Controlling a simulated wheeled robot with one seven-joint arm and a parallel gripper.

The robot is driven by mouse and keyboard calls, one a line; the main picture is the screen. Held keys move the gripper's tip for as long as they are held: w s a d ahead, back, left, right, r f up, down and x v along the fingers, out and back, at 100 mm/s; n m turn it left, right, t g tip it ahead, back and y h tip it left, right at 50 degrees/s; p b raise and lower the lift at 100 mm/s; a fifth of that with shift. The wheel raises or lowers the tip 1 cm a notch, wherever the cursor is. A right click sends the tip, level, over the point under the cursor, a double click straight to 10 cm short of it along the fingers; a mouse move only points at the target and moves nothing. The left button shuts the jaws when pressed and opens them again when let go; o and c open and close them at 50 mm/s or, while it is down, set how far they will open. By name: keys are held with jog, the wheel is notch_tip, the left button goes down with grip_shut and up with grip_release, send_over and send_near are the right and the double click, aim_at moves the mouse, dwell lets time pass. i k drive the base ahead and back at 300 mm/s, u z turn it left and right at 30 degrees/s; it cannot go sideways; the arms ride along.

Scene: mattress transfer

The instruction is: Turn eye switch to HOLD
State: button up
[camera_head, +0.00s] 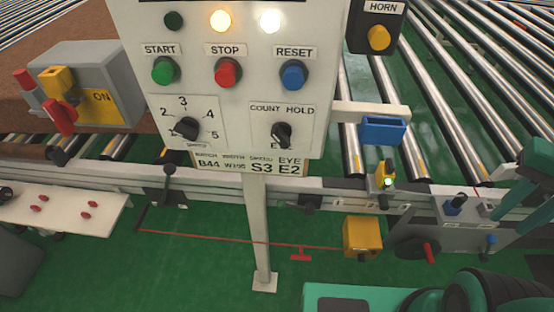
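The eye switch (282,135) is a black rotary knob at the lower right of the white control panel (237,92). COUNT is printed at its upper left and HOLD at its upper right; a label below it is mostly hidden by the knob. The knob's long grip stands nearly upright, leaning slightly right at the top. Which label it points at is too small to tell. Nothing touches it. My gripper's fingers do not show; green and black parts of my own body are at the lower right.
Left of it is a numbered dial (187,128). Above are green START (165,70), red STOP (228,72) and blue RESET (293,74) buttons. A HORN box (376,28) is at upper right, a grey box with a red handle (88,85) at left. Space before the panel looks clear.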

aim_at(280, 132)
jog(key=z, duration=0.05)
jog(key=k, duration=0.35)
jog(key=z, duration=0.6)
jog(key=k, duration=2.55)
jog(key=u, duration=0.7)
jog(key=i, duration=1)
